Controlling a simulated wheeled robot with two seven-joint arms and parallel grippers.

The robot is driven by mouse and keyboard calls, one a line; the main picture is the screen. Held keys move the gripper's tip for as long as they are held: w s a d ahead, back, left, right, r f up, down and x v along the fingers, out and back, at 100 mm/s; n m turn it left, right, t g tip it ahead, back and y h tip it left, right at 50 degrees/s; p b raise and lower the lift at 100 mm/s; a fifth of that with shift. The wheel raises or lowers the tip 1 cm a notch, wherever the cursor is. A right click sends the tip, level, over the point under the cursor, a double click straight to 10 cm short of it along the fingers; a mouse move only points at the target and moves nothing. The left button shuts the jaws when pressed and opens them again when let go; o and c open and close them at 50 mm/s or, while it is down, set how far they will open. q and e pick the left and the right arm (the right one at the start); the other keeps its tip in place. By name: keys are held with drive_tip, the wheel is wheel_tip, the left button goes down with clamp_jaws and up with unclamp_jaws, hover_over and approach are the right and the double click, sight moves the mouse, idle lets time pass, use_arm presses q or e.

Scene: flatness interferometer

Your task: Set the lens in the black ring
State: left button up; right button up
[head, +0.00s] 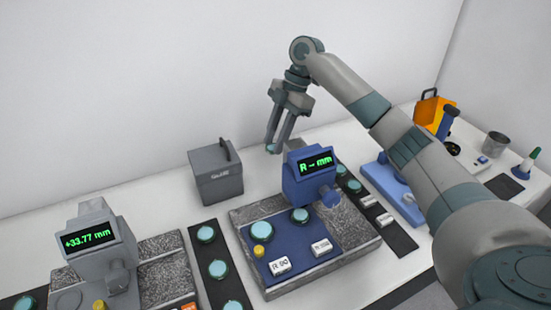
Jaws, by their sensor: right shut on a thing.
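My right gripper (273,148) hangs in the air in front of the back wall, right of the grey box and above the table. It is shut on a small teal thing between its fingertips, which looks like a lens seen nearly edge-on; the fingers mostly hide it. Similar teal lenses lie on the dark strips, such as one lens (206,234) at the left and one lens (354,186) at the right. Two more teal discs show on the blue plate, one disc (261,233) and another disc (300,215). I cannot tell for sure which part is the black ring. My left gripper is not in view.
A blue gauge (309,187) reading "R - mm" stands on a granite block (350,235). A grey gauge (90,258) reads +33.77 mm at the left. A grey box (216,177) stands behind. An orange thing (429,110) and a grey cup (495,145) are at the far right.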

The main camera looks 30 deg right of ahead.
drive_tip(key=shift+r, duration=1.05)
